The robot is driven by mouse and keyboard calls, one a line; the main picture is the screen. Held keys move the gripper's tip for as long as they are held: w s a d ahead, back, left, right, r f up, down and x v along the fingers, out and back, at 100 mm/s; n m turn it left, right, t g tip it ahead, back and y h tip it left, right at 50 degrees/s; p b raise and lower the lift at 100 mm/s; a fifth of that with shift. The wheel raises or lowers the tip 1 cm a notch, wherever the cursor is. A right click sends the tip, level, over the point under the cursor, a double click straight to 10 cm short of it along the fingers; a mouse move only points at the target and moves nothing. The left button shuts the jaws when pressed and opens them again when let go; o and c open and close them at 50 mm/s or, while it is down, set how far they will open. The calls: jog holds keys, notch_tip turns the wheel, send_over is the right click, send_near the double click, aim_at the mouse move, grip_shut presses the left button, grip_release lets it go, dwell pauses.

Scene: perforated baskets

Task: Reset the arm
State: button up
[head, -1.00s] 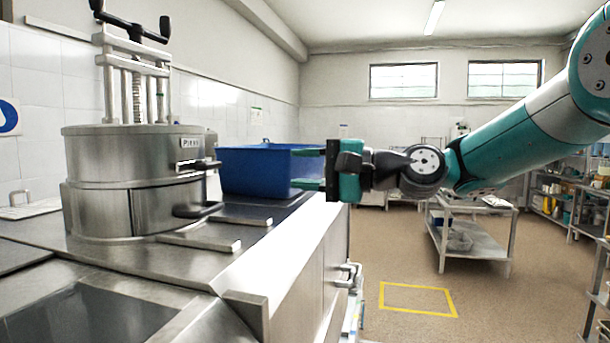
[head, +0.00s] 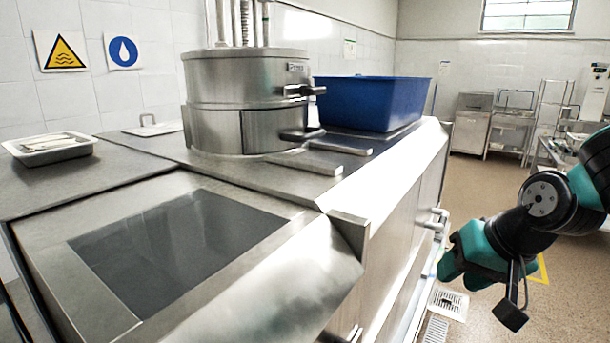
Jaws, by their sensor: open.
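My gripper (head: 482,292) hangs low at the right of the head view, in front of the counter's side and above the floor. It points down and toward the camera, and nothing shows in it. Its dark and teal fingers are apart. My teal and black arm comes in from the right edge. The gripper is clear of the steel counter (head: 345,225) to its left.
A blue basket (head: 372,103) and a round steel press (head: 245,100) stand on the counter. A shallow tray (head: 48,148) lies at the far left. Floor drains (head: 447,303) lie below the counter's side. Steel shelves (head: 548,115) stand at the back right.

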jog(key=s+d+f+n+g+h, duration=0.25)
jog(key=s+d+f, duration=0.2)
jog(key=s, duration=0.25)
jog(key=s+a+r+n+g+y, duration=0.1)
jog(key=s+a+r+n, duration=0.2)
jog(key=s+a, duration=0.2)
jog(key=s+a+r+n+g+y+b, duration=0.1)
jog(key=s+a+r+n+y, duration=0.1)
jog(key=a, duration=0.7)
jog(key=s+r+n, duration=0.1)
jog(key=s+r, duration=0.1)
jog(key=s, duration=0.1)
jog(key=shift+s+r, duration=0.15)
jog(key=shift+s, duration=0.2)
jog(key=shift+w+d+g+y, duration=0.1)
jog(key=shift+g+y, duration=0.15)
